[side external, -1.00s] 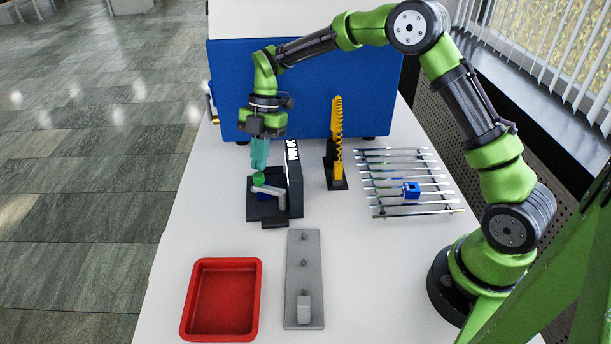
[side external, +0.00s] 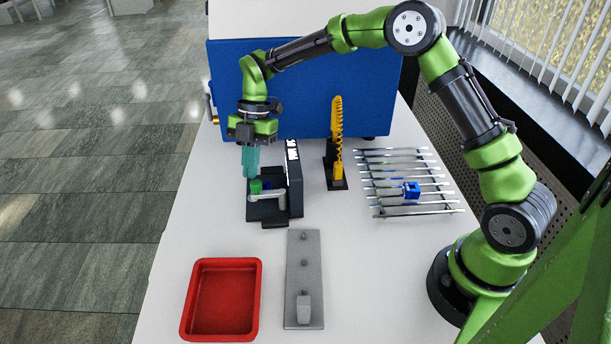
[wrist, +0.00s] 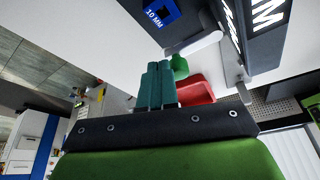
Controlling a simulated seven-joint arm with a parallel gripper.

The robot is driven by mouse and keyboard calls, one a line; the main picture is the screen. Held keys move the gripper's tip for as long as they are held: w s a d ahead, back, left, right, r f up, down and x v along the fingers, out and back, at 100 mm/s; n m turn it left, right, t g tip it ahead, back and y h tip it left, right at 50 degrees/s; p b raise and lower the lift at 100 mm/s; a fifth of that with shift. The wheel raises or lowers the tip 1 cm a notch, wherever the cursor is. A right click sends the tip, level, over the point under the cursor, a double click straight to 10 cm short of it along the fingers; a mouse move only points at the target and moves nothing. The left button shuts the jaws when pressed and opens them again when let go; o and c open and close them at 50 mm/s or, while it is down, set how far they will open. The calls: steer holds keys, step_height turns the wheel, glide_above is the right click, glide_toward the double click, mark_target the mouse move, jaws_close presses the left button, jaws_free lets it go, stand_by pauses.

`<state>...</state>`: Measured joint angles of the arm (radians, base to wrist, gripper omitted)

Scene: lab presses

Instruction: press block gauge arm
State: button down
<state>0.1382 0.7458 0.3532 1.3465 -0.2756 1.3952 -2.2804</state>
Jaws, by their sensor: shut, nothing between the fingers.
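The gauge (side external: 294,180) is a black stand with an upright panel bearing white lettering. Its grey arm (side external: 270,196) lies nearly level across the front and has a green knob (side external: 256,187) at its left end. The arm (wrist: 195,42) and knob (wrist: 180,65) also show in the wrist view. A blue block marked 10 MM (wrist: 160,12) is by the arm there; the side view mostly hides it. My gripper (side external: 250,176) is shut and empty, its teal fingers pointing down at the knob. I cannot tell whether they touch it.
A red tray (side external: 189,310) and a grey plate with pegs (side external: 304,268) are at the front. A yellow coiled piece on a stand (side external: 338,160) and a metal rack (side external: 403,210) with a blue block (side external: 411,190) are right. A large blue box (side external: 350,95) stands behind.

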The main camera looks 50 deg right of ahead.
stand_by(0.3)
steer(key=w+a+v, duration=0.1)
steer(key=v, duration=0.9)
steer(key=shift+w, duration=0.3)
steer(key=shift+a, duration=0.1)
